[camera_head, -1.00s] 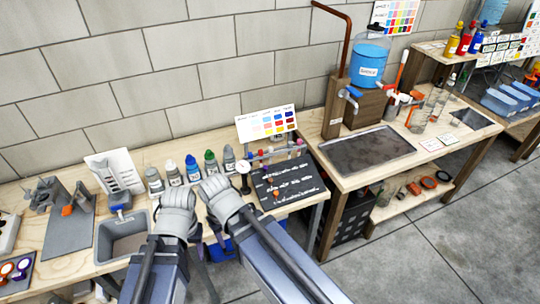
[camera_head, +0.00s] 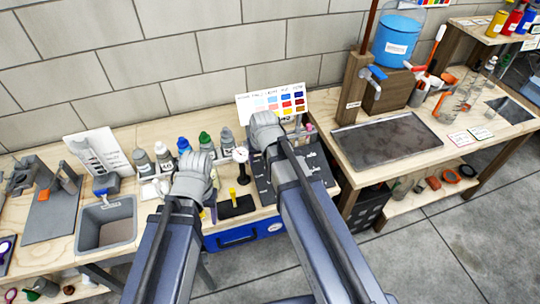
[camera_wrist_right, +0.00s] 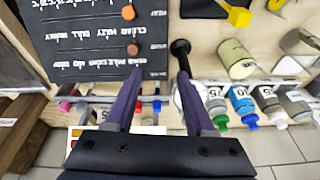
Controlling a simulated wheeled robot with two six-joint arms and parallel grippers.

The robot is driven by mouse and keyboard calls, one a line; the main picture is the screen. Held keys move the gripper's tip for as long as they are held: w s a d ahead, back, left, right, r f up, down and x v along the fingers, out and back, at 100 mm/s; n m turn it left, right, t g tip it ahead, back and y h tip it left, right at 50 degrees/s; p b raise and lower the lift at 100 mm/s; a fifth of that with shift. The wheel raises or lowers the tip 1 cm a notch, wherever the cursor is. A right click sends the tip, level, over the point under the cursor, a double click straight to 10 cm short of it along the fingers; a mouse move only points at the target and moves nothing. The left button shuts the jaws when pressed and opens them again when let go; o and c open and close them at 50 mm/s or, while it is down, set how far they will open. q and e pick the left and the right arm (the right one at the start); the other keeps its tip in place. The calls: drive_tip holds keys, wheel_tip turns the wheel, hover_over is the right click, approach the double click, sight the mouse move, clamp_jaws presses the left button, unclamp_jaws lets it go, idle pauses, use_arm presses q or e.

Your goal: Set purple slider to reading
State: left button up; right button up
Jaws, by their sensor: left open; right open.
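A black board (camera_head: 315,165) with lines of white lettering lies on the bench, partly covered by my right arm in the head view. In the right wrist view the board (camera_wrist_right: 90,50) carries an orange knob (camera_wrist_right: 128,12) and a brown knob (camera_wrist_right: 135,35). I cannot make out a purple slider; my left-hand finger covers the board just past the brown knob. My right gripper (camera_wrist_right: 160,72) is open and empty, its tips over the board's edge. A dark post top (camera_wrist_right: 180,47) is beside its right-hand finger. My left gripper (camera_head: 193,178) is over the bench, fingertips hidden.
A white dial on a black stand (camera_head: 240,155) is between my arms. Several capped bottles (camera_head: 204,145) line the back of the bench. A colour chart (camera_head: 275,103) stands behind the board. A black pad (camera_head: 236,207) with a yellow-handled piece lies in front, and a grey basin (camera_head: 107,225) is left.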

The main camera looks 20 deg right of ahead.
drive_tip(key=w+d+f+m+t+b, duration=0.1)
drive_tip(key=w+d, duration=0.4)
drive_tip(key=shift+f+m+b, duration=0.25)
drive_tip(key=shift+m+b, duration=0.05)
drive_tip(key=shift+b, duration=0.05)
drive_tip(key=shift+f, duration=0.1)
drive_tip(key=b+x, duration=0.7)
drive_tip(key=shift+w+f, duration=0.25)
drive_tip(key=shift+c, duration=0.3)
clamp_jaws()
idle(0.7)
